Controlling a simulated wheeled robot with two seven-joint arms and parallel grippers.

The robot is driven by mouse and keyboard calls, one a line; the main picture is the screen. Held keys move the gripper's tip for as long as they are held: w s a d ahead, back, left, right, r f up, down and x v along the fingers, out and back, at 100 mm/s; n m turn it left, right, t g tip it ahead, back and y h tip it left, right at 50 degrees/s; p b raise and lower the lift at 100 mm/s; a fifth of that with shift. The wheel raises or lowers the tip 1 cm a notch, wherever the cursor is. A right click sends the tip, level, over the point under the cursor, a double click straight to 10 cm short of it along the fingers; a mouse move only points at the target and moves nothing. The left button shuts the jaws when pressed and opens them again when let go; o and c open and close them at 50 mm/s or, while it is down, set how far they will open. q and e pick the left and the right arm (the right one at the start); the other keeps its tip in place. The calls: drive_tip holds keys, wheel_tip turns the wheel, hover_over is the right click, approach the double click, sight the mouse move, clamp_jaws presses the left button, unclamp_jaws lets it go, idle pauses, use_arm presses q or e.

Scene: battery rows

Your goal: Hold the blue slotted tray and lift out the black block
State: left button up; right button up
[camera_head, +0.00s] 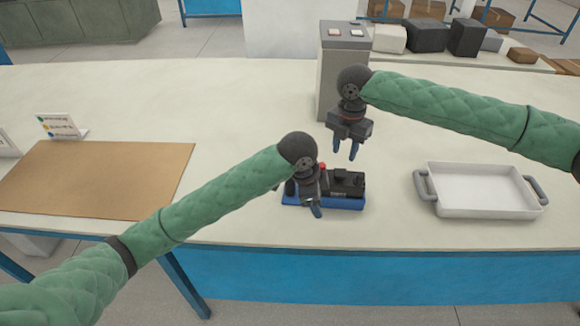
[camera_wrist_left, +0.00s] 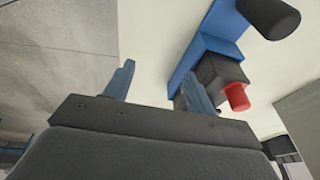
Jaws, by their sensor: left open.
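The blue slotted tray (camera_head: 345,207) lies on the white table, partly hidden by my left gripper (camera_head: 312,207). Black blocks (camera_head: 348,183) sit in it, and a red part (camera_head: 322,167) shows behind my left gripper. In the left wrist view, the blue tray (camera_wrist_left: 221,32) carries a black block (camera_wrist_left: 222,70) with a red cap (camera_wrist_left: 238,97) and a dark rounded piece (camera_wrist_left: 276,14). My left gripper is open there; one finger overlaps the tray side and bare table shows between the fingers. My right gripper (camera_head: 346,150) is open and empty above and behind the tray.
A white tray with grey handles (camera_head: 480,192) stands to the right. A brown mat (camera_head: 97,180) and a small sign card (camera_head: 60,127) are at the left. A grey box (camera_head: 335,70) stands behind my right gripper. The table's front edge is close to the blue tray.

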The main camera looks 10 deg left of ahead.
use_arm(q)
drive_tip(key=w+a+r+y, duration=0.1)
drive_tip(key=w+a+r, duration=0.1)
drive_tip(key=a, duration=0.4)
drive_tip(key=n+g+y, duration=0.1)
drive_tip(key=n+y, duration=0.1)
hover_over(290, 184)
drive_tip(key=w, duration=0.2)
drive_tip(key=shift+s+a+f, duration=0.1)
drive_tip(key=shift+s+f, duration=0.1)
drive_tip(key=shift+f, duration=0.5)
drive_tip(key=shift+w+f, duration=0.1)
drive_tip(key=shift+f, duration=3.85)
drive_tip(key=c, duration=1.2)
